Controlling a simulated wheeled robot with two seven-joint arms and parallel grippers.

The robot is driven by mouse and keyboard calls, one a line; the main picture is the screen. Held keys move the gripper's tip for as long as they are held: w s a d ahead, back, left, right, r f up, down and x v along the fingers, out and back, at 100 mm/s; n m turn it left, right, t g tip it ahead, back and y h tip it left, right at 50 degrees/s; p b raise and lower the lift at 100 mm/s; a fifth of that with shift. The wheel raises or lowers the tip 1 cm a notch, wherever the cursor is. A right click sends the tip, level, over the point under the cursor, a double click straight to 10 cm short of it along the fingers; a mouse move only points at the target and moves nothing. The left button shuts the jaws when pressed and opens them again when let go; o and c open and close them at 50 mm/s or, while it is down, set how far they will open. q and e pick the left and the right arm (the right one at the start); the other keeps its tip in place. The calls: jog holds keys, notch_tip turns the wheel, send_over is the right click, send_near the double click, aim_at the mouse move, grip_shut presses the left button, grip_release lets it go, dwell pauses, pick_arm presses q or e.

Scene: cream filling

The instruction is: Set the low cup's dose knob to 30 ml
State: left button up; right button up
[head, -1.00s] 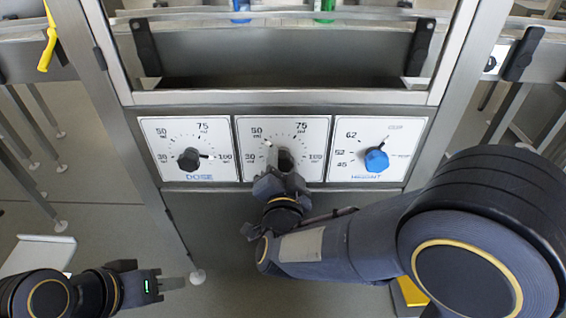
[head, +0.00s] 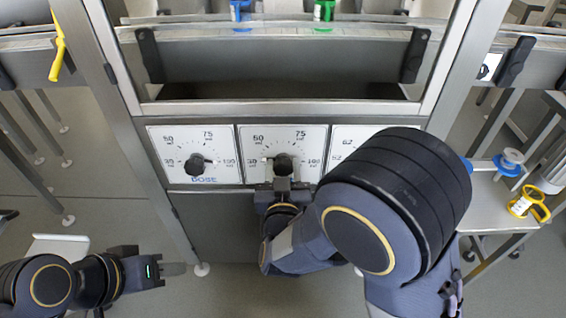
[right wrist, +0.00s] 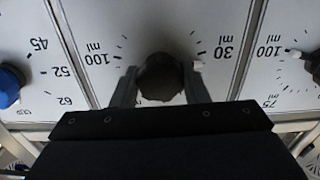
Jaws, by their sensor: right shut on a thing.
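The middle dose panel (head: 306,139) has a black round knob (head: 283,164) with a scale from 30 to 100 ml. My right gripper (head: 283,180) is at this knob from below. In the right wrist view, which is upside down, its two fingers stand either side of the knob (right wrist: 160,78) and are shut on it. The knob's white pointer (right wrist: 198,65) points toward the 30 ml mark (right wrist: 224,46). My left gripper (head: 176,269) hangs empty at lower left, away from the panels; its finger gap cannot be made out.
The left dose panel (head: 221,141) has its own knob (head: 197,164) pointing toward 100 ml. The height panel (head: 352,134) is mostly behind my right arm; its blue knob (right wrist: 10,85) shows in the wrist view. A side table (head: 485,212) with small items stands at right.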

jog(key=shift+n+p, duration=0.6)
jog(key=shift+n, duration=0.6)
jog(key=o, duration=1)
jog(key=s, duration=0.8)
jog(key=shift+p, duration=0.4)
jog(key=shift+w, duration=0.1)
